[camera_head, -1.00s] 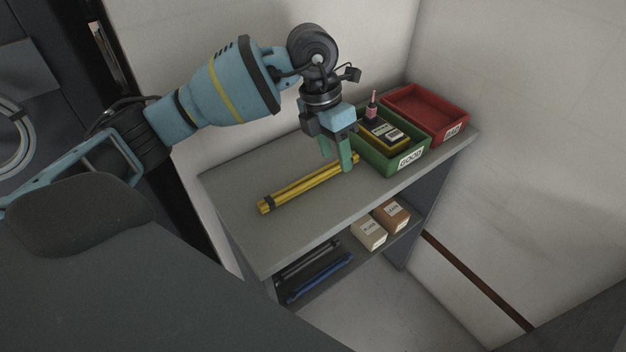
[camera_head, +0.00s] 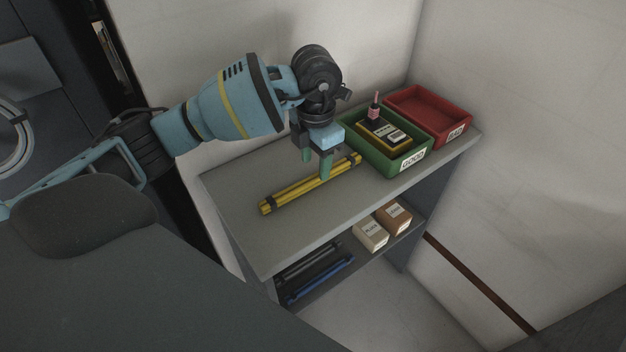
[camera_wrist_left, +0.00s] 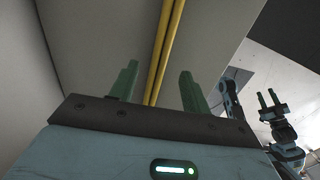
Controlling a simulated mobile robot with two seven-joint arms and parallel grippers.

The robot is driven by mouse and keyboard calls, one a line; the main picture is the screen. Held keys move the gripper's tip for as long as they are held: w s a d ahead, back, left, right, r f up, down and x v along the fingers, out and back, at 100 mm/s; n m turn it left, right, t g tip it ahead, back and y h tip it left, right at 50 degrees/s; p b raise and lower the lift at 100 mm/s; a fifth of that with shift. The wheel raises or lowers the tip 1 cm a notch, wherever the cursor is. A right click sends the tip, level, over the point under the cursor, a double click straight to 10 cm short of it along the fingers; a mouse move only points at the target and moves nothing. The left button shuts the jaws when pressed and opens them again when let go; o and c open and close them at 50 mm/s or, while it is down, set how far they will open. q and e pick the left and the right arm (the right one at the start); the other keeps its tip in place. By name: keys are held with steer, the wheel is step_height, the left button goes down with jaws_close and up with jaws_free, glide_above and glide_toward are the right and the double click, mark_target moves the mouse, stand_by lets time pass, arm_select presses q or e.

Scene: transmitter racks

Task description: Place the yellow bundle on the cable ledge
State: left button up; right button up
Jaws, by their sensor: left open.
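The yellow bundle (camera_head: 290,194), long rods with dark bands near its ends, lies on the grey top of a shelf unit (camera_head: 240,232). My left gripper (camera_head: 315,168) is open over the bundle's middle-right part, pointing down. In the left wrist view the bundle (camera_wrist_left: 165,45) runs between the two green fingers (camera_wrist_left: 158,80), with space on both sides. I cannot tell whether the fingers reach down beside it. My right gripper (camera_wrist_left: 267,98) shows small at the right of the left wrist view, its two fingers apart and empty. No surface is clearly identifiable as the cable ledge.
A green bin (camera_head: 418,152) marked GOOD holds a yellow-black device (camera_head: 384,132). A red bin (camera_head: 402,92) stands beyond it. The lower shelf carries two small boxes (camera_head: 370,234) and black and blue bundles (camera_head: 320,280). Walls rise behind and to the right.

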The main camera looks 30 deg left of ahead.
mark_target(317, 176)
arm_select(q)
steer(key=f, duration=0.4)
steer(key=shift+w+f, duration=0.1)
steer(key=shift+w, duration=0.1)
steer(key=shift+c, duration=0.2)
jaws_close()
steer(key=shift+r, duration=0.55)
steer(key=r, duration=0.2)
steer(key=shift+s+d+r, duration=0.25)
steer(key=shift+s+r, duration=0.05)
steer(key=shift+s, duration=0.1)
steer(key=s+d, duration=0.3)
steer(key=s, duration=0.3)
steer(key=s+d+r, duration=0.1)
steer(key=s+d, duration=0.3)
steer(key=s, duration=0.3)
steer(key=shift+s+r, duration=0.2)
steer(key=shift+s, duration=0.05)
